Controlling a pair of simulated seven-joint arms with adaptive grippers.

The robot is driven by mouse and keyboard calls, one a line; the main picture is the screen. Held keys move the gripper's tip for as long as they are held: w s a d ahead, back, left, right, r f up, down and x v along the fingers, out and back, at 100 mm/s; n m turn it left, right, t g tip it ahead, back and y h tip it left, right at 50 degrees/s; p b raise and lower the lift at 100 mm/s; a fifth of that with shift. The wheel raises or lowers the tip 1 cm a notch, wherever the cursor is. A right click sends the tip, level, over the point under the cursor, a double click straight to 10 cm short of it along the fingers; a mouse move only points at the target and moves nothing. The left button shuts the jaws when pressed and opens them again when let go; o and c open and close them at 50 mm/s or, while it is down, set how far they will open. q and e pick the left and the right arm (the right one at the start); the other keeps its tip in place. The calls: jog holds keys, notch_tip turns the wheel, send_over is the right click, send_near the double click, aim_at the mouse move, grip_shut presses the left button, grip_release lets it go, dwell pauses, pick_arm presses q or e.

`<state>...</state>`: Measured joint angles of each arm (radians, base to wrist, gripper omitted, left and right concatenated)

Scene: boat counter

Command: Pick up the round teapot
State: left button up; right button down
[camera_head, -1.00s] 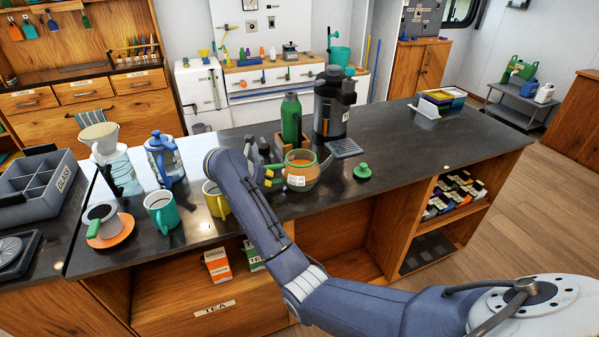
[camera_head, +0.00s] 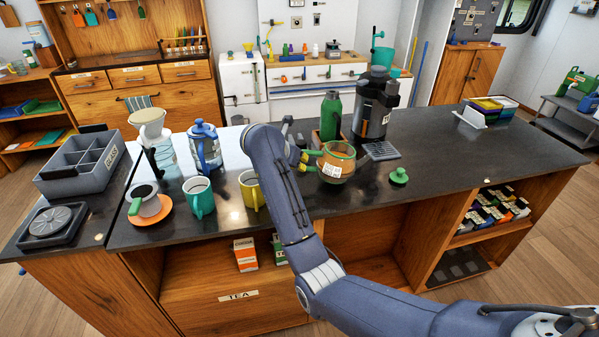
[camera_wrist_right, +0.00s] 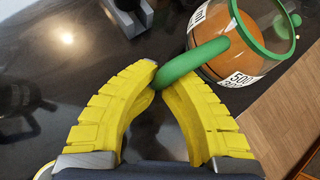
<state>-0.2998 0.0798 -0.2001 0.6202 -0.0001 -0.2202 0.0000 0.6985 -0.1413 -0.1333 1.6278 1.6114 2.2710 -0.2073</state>
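The round teapot (camera_head: 337,166) is a squat glass pot with a green rim, a white label and orange-brown contents. In the head view it is in front of the green bottle and seems tilted and slightly above the counter; its base contact is unclear. My right gripper (camera_wrist_right: 159,82) has yellow fingers shut on the teapot's green handle (camera_wrist_right: 196,61), with the glass body (camera_wrist_right: 225,62) beyond them at upper right. In the head view this gripper (camera_head: 304,160) is left of the pot, partly hidden by my forearm. My left gripper is not in view.
A green lid (camera_head: 399,176) lies right of the pot. A green bottle (camera_head: 331,112) and a black dispenser (camera_head: 375,105) stand behind. A yellow mug (camera_head: 250,192), teal mug (camera_head: 200,199) and blue-lidded press (camera_head: 205,145) stand left. The counter's right side (camera_head: 480,155) is mostly clear.

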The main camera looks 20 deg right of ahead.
notch_tip(320, 180, up, 16)
dwell(0.5)
jog(key=shift+f, duration=0.1)
